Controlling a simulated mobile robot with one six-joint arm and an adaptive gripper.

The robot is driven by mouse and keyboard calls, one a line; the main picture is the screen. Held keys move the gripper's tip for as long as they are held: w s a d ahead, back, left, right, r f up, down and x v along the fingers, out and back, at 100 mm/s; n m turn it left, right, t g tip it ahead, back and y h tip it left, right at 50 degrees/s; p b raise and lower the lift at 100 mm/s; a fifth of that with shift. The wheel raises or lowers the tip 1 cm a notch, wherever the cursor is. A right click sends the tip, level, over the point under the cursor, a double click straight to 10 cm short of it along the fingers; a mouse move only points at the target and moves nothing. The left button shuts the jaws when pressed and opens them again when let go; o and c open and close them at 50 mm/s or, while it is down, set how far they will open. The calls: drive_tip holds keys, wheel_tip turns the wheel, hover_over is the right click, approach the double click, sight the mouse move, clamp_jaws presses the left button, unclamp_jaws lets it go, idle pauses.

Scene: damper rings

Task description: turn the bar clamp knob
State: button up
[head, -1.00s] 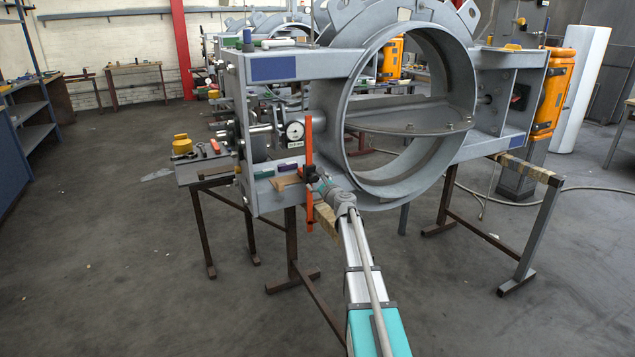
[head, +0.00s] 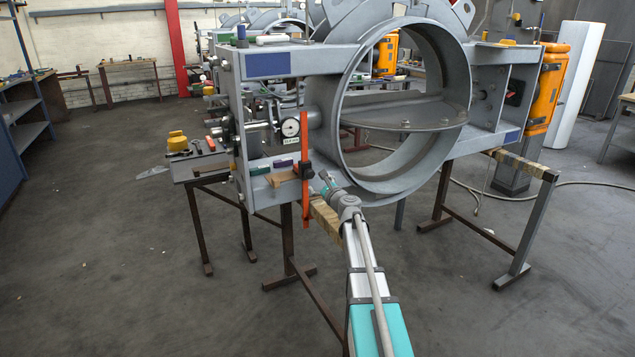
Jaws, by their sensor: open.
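The orange bar clamp (head: 305,205) stands upright at the front of the grey damper frame, left of the big ring. A dark part with a bit of red (head: 303,170), likely the clamp's knob, sits midway up the bar. My gripper (head: 322,181) is just right of the clamp and slightly below that dark part. It is open and holds nothing that I can see. It looks small at this range, and whether a finger touches the clamp cannot be told.
The large grey damper ring (head: 350,172) rises right behind my gripper. A dial gauge (head: 290,127) is left of the clamp. A small wooden block (head: 280,177) and a purple block (head: 283,163) lie on the frame's lower ledge. Trestle legs stand below.

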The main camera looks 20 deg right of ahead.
sight(311, 175)
drive_tip(key=shift+s, duration=0.5)
drive_tip(key=shift+c, duration=0.8)
drive_tip(key=n, duration=0.7)
drive_tip(key=w+n, duration=0.1)
drive_tip(key=n, duration=0.3)
drive_tip(key=shift+f+n, duration=0.1)
drive_tip(key=shift+n, duration=0.2)
drive_tip(key=shift+w, duration=0.15)
drive_tip(key=shift+w+a, duration=0.15)
drive_tip(key=shift+w, duration=3.25)
